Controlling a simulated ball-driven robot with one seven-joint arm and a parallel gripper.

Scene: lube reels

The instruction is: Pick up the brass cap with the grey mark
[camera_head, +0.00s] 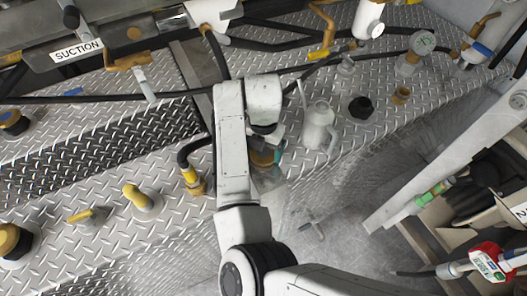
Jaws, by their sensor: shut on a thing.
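My gripper (265,143) hangs below the white wrist over the tread-plate deck, largely hidden by my own arm. It is shut on a brass-coloured round piece (262,158), which looks like a brass cap. A teal-green part shows at its right side. I cannot make out a grey mark on it, nor whether it touches the deck.
A pale jug (318,127) and a black cap (360,107) stand close on the right. A hose with a yellow-brass fitting (193,180) is close on the left. Yellow-handled valves (140,198) stand further left. Black hoses (110,97) cross behind.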

